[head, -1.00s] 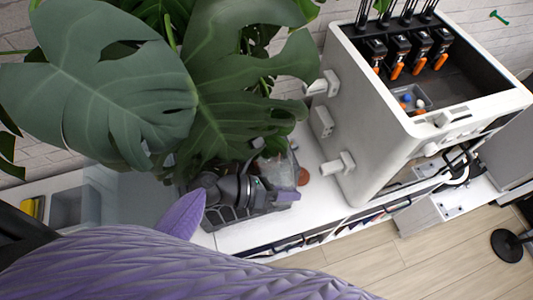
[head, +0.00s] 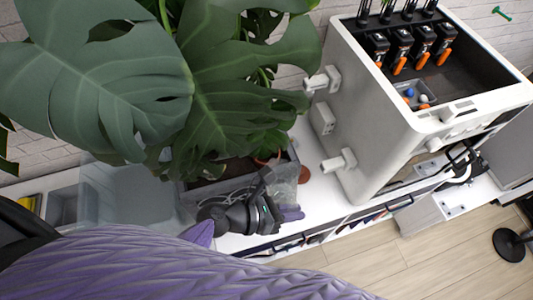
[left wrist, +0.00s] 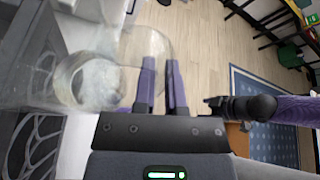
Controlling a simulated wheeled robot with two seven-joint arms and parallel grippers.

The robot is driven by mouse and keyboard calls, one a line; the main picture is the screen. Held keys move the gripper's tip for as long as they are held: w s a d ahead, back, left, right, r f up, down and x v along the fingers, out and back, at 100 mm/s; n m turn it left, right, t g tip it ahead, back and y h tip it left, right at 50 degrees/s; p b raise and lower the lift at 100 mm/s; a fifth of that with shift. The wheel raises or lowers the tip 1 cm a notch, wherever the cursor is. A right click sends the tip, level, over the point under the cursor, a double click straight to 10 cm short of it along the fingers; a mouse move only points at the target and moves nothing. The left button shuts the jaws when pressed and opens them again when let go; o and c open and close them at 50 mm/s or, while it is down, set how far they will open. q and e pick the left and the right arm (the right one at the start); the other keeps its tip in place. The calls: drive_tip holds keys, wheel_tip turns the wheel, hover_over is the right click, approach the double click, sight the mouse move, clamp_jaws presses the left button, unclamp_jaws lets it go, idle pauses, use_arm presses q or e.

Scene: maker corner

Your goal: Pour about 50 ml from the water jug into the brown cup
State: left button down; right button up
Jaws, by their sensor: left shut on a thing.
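The clear water jug (head: 284,181) is at the front of the plant's planter in the head view. It is see-through and its outline is faint. My left gripper (head: 284,212) is shut on it. In the left wrist view the clear jug (left wrist: 95,78) is beside and behind the purple fingers (left wrist: 163,88), and its water level is hard to tell. The brown cup (head: 304,174) shows as a small brown patch on the white top, just right of the jug and partly hidden. What appears to be my right gripper (left wrist: 215,104) shows small in the left wrist view; its fingers are unclear.
A large-leaved plant (head: 110,85) in a grey planter (head: 207,188) overhangs the white top. A white open-topped machine (head: 375,130) stands to the right. A clear bin (head: 130,200) is at the left. Free top is narrow between planter and machine.

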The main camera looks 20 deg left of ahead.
use_arm(q)
wheel_tip(320, 180, down, 7)
drive_tip(key=s+d+m+t+y+b, duration=0.1)
drive_tip(key=s+m+t+b, duration=0.1)
drive_tip(key=b, duration=0.4)
drive_tip(key=shift+d+m, duration=0.25)
drive_tip(key=shift+m, duration=0.15)
